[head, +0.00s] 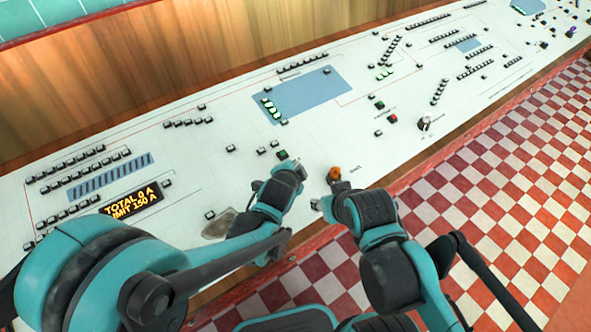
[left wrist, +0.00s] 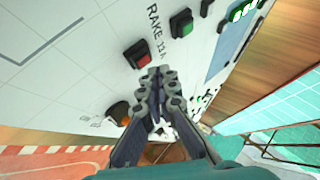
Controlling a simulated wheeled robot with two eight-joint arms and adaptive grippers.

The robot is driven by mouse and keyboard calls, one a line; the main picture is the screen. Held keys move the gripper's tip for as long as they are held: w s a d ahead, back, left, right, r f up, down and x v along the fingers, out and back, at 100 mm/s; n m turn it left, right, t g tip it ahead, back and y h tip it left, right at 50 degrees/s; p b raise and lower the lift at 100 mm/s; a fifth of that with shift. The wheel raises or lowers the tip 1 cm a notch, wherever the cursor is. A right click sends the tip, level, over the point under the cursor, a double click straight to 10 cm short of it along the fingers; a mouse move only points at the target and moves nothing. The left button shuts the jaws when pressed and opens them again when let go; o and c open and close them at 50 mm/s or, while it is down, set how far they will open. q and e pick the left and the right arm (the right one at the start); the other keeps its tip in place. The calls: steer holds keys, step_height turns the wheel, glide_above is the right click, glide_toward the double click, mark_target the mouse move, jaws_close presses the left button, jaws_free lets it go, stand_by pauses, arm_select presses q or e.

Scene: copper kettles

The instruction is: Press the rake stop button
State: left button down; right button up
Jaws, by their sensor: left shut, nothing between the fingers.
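In the left wrist view the red button (left wrist: 143,61) sits in a black housing beside the label "RAKE 13 A" on the white panel. A green button (left wrist: 182,23) is on the label's other side; a green button (head: 282,154) also shows in the head view, just beyond my left gripper. My left gripper (head: 299,171) is shut and empty. In the left wrist view its fingertips (left wrist: 155,73) are right at the lower edge of the red button; I cannot tell whether they touch. In the head view the gripper hides the red button. My right gripper (head: 317,204) is partly hidden, its jaws unclear.
An orange knob (head: 334,173) stands on the panel right of my left gripper, close to my right gripper. The long white panel (head: 225,105) carries many small buttons and an amber display (head: 131,204). Another red button (head: 393,118) lies further right.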

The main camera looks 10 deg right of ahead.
arm_select(q)
steer(key=r+p, duration=0.2)
steer(key=s+r+p, duration=0.1)
steer(key=r+p, duration=0.1)
steer(key=r, duration=0.1)
steer(key=shift+d, duration=0.15)
stand_by(0.8)
